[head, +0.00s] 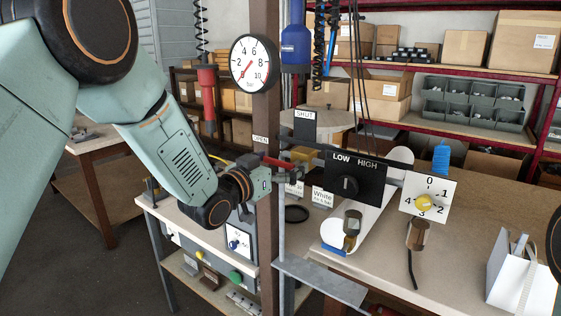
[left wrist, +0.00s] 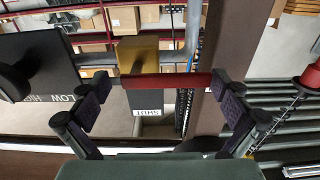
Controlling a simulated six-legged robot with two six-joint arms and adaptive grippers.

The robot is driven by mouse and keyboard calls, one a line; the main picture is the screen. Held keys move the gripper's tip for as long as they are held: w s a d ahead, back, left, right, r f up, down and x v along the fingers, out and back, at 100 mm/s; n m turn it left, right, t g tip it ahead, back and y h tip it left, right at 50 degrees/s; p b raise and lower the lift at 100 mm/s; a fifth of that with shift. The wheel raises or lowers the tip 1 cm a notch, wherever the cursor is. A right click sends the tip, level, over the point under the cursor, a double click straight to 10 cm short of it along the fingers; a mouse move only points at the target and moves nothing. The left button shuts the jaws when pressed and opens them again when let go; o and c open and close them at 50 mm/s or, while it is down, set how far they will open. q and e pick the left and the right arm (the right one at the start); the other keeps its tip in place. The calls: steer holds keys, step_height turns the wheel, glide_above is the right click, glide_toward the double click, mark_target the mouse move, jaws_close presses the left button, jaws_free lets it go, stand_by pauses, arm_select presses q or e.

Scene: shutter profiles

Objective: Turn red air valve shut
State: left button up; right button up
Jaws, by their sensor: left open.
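The red air valve lever (head: 277,161) points left from its brass body (head: 303,154), toward the side with the OPEN label (head: 260,139). The SHUT sign (head: 305,124) stands above the valve. In the left wrist view the red lever (left wrist: 172,80) lies crosswise between my fingers, with the brass body (left wrist: 138,55) and the SHUT plate (left wrist: 148,102) close by. My left gripper (head: 264,178) is at the lever, by the brown post. It is open, one finger on each side (left wrist: 160,88); contact is not clear.
A brown post (head: 266,230) stands beside my left gripper. A pressure gauge (head: 255,64) hangs above it. Right of the valve are a black LOW/HIGH switch plate (head: 354,181) and a white dial plate (head: 437,195). A grey shelf plate (head: 318,281) juts out below.

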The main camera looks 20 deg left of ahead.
arm_select(q)
steer(key=shift+w+a+f, duration=0.1)
steer(key=shift+w+a, duration=0.05)
steer(key=shift+a, duration=0.05)
steer(key=shift+c, duration=0.3)
steer(key=shift+a, duration=0.25)
steer(key=c, duration=0.3)
steer(key=shift+d, duration=0.25)
steer(key=c, duration=0.5)
steer(key=shift+a, duration=0.1)
steer(key=c, duration=0.8)
